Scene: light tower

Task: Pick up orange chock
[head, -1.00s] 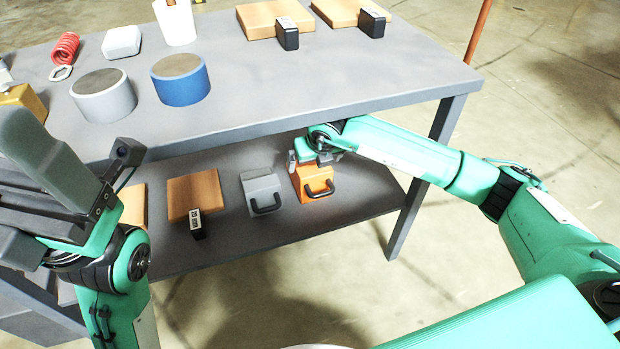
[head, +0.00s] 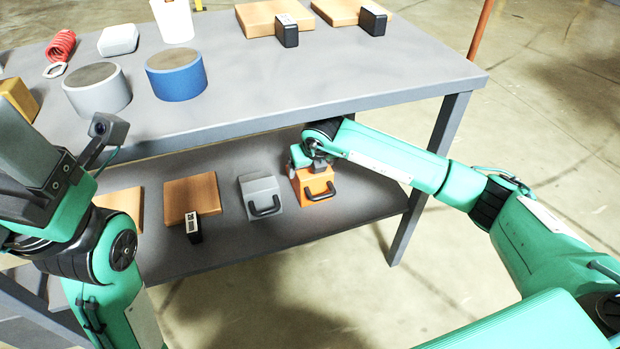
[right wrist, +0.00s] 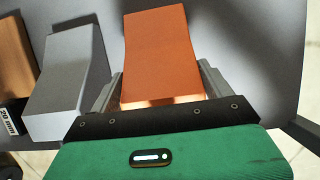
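The orange chock (head: 316,185) is a block with a sloped top and a black handle on its front. It sits on the lower shelf (head: 300,226), near its right end. My right gripper (head: 308,164) is low over the chock's back, under the tabletop. In the right wrist view the two fingers stand on either side of the orange chock (right wrist: 162,55), close to its sides; any gap is very narrow. The gripper looks open around it. The fingertips are partly hidden. My left gripper (head: 22,135) is cut off at the left edge, above the table's front, so its opening is unclear.
A grey chock (head: 262,193) with a handle stands just left of the orange one; it also shows in the right wrist view (right wrist: 68,85). Wooden blocks (head: 190,198) lie further left. The tabletop (head: 330,80) overhangs the shelf, and a table leg (head: 425,175) stands right.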

